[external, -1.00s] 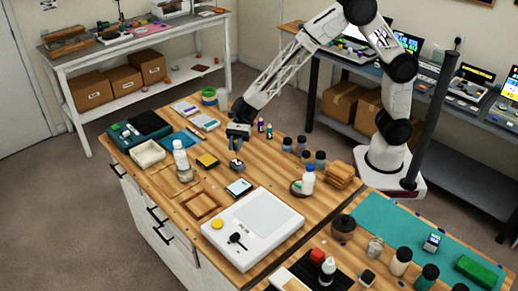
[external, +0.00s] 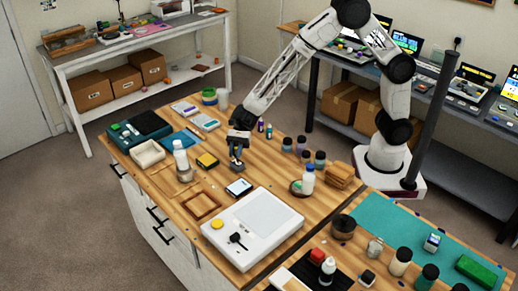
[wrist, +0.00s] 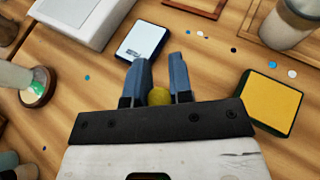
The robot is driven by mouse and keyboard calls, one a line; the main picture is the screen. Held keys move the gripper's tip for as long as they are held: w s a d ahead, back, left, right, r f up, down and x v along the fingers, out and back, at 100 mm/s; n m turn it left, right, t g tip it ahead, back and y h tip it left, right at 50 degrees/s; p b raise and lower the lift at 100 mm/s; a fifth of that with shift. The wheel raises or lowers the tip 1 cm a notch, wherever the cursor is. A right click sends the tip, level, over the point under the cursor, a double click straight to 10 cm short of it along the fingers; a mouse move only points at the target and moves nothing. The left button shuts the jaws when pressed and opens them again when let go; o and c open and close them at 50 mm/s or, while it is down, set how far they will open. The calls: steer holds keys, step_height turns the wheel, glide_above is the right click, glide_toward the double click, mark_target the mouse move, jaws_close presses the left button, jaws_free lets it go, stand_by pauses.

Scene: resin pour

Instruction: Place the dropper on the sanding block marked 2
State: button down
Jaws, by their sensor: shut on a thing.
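My gripper (external: 237,160) is low over the middle of the bench. In the wrist view its two blue-grey fingers (wrist: 160,74) are shut on a small rounded yellow thing, likely the dropper (wrist: 159,97); the fingers and mount hide most of it. A pale block with a blue edge and dark print (external: 239,188) lies just in front of the gripper; it also shows beyond the fingertips in the wrist view (wrist: 142,40). A yellow-topped block with a dark edge (external: 207,161) lies left of the gripper, and right in the wrist view (wrist: 270,101). I cannot read a 2 on either.
A white scale-like slab (external: 252,225) is in front, with a wooden frame (external: 201,205) left of it. A white bottle (external: 180,156) stands left; several dark jars (external: 303,150) and a blue-capped bottle (external: 308,179) stand right. Small coloured dots are scattered on the wood.

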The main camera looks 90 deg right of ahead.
steer(key=shift+f, duration=0.15)
steer(key=c, duration=1)
jaws_free()
steer(key=shift+d+r, duration=0.15)
steer(key=shift+r, duration=0.05)
steer(key=v, duration=1.1)
steer(key=shift+d+r, duration=0.1)
steer(key=shift+d, duration=0.2)
steer(key=shift+s, duration=0.1)
